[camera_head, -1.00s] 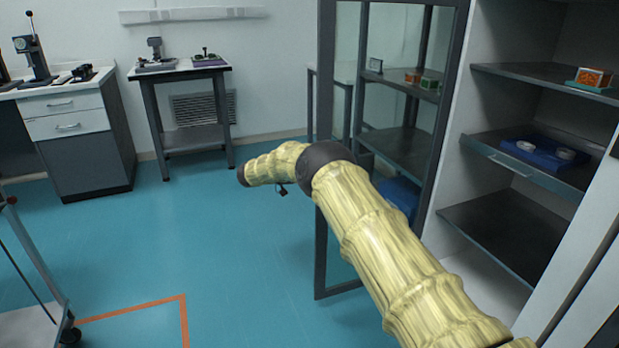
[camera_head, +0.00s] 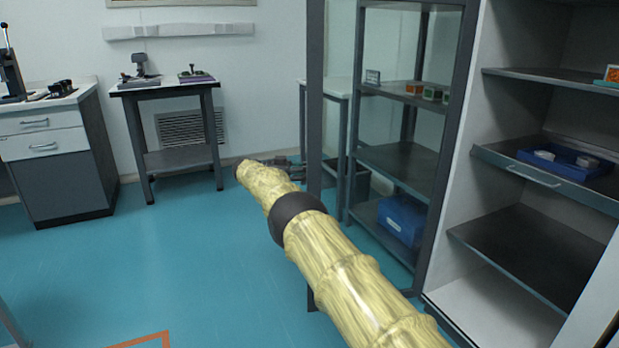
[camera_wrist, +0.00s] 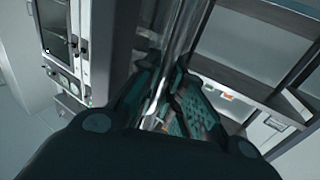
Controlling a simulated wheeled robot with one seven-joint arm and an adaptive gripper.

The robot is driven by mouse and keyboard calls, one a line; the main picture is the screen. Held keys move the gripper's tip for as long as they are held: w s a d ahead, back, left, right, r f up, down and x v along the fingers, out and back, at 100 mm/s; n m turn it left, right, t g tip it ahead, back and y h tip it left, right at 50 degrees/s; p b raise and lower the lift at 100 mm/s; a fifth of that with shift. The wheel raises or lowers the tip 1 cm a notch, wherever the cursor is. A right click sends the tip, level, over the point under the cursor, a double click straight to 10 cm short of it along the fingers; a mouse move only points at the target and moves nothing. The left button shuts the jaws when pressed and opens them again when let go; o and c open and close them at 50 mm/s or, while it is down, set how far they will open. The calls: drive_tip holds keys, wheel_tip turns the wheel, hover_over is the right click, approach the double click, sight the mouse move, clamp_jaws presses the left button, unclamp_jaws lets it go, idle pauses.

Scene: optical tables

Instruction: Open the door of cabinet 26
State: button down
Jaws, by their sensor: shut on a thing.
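The cabinet (camera_head: 459,150) stands open at the right, with its shelves showing. Its glass door has a dark frame (camera_head: 315,60) and stands swung out to the left of the opening; the arm hides its lower part. No number is readable. My gripper (camera_head: 287,171) is small and partly hidden beyond the end of my yellow-sleeved arm, at the door's outer edge. In the wrist view my dark teal fingers (camera_wrist: 172,105) are shut on a shiny upright bar (camera_wrist: 184,38), which looks like the door handle.
A blue tray (camera_head: 570,163) with small round parts sits on a pull-out shelf in the cabinet. A grey rack (camera_head: 395,160) with a blue bin (camera_head: 403,218) shows through the door glass. A small table (camera_head: 175,160) and a drawer unit (camera_head: 58,165) stand at the back left.

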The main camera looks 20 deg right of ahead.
drive_tip(key=shift+w+d, duration=0.1)
drive_tip(key=shift+w, duration=0.1)
idle(0.3)
drive_tip(key=c, duration=1.8)
unclamp_jaws()
